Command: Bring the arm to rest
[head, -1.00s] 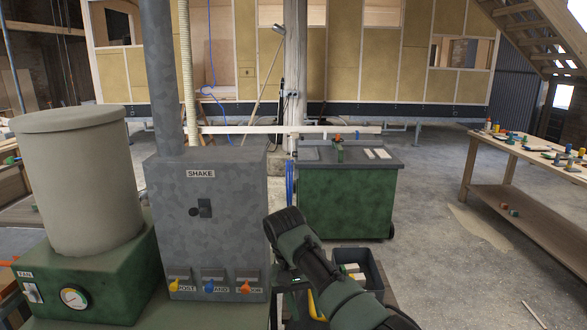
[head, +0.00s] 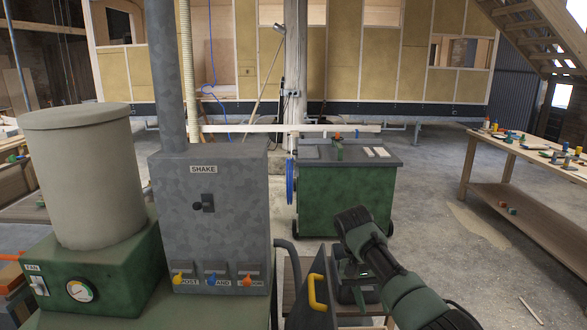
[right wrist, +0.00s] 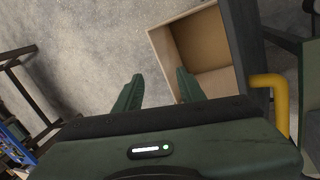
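My right arm comes in from the lower right of the head view, its bent joint in front of the green cabinet. My right gripper (head: 350,272) is partly hidden below that joint. In the right wrist view, my right gripper (right wrist: 158,88) shows two dark green fingers spread apart with nothing between them. Past the fingers lie grey floor and an open wooden box (right wrist: 190,50). The fingers appear clear of the box. My left gripper is not in view.
A grey box labelled SHAKE (head: 209,225) stands left of my right arm. A yellow handle (head: 316,293) is close by the arm. A green cabinet (head: 343,195) stands behind it. A wooden workbench (head: 530,158) with small items is at right. Floor between cabinet and workbench is clear.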

